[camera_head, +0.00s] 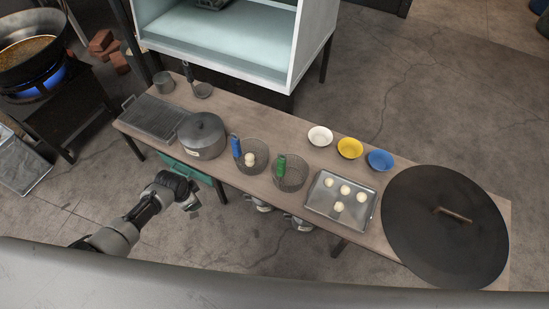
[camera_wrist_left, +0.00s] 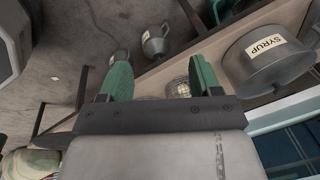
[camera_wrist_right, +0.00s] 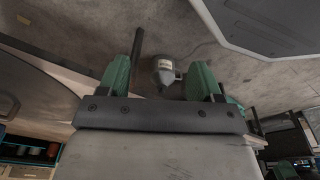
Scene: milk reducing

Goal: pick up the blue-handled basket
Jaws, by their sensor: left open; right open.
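The blue-handled basket (camera_head: 261,167) is a round wire basket standing on the long wooden table, with a blue handle (camera_head: 236,147) at its left side and a few pale dough balls (camera_head: 249,160) in it. My left gripper (camera_head: 190,197) is in front of the table's near edge, to the left of and nearer than the basket. In the left wrist view the left gripper (camera_wrist_left: 160,66) has its green fingers apart with nothing held. Mesh shows beyond them, but I cannot tell which basket it is. My right gripper (camera_wrist_right: 160,66) is open and empty, outside the head view.
A lidded pot (camera_head: 203,139) stands left of the basket, and a green-handled basket (camera_head: 291,178) right of it. Further right are a dough tray (camera_head: 322,210), several bowls (camera_head: 349,148) and a large dark lid (camera_head: 430,240). Metal jugs (camera_wrist_left: 155,45) are below the table edge.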

